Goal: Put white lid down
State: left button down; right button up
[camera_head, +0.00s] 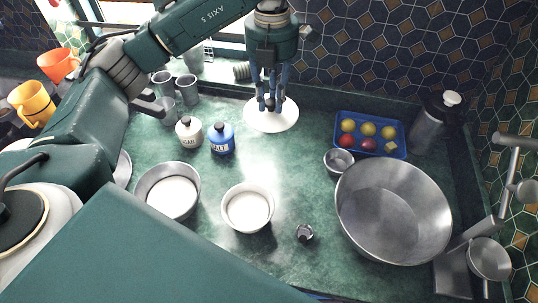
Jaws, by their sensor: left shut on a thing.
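The white lid (271,119) is a round white disc near the back of the green counter. My left gripper (270,103) is over its middle with the fingers pointing down, shut on its small dark knob. The lid looks level. I cannot tell whether it touches the counter or is held just above it. My right gripper is not in view.
Jars marked sugar (189,133) and salt (222,139) stand left of the lid. A white bowl (248,207), metal pan (169,190), large metal bowl (393,212) and blue fruit tray (370,134) are around. Counter in front of the lid is clear.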

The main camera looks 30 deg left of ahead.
pick_arm(q)
jog(key=n, duration=0.3)
jog(key=w+a+n, duration=0.1)
jog(key=shift+r, duration=0.4)
jog(key=shift+f+n, duration=0.15)
jog(key=shift+n, duration=0.35)
notch_tip(320, 180, down, 19)
jog(key=p, duration=0.4)
jog(key=shift+a+f, duration=0.1)
jog(key=shift+f, duration=0.25)
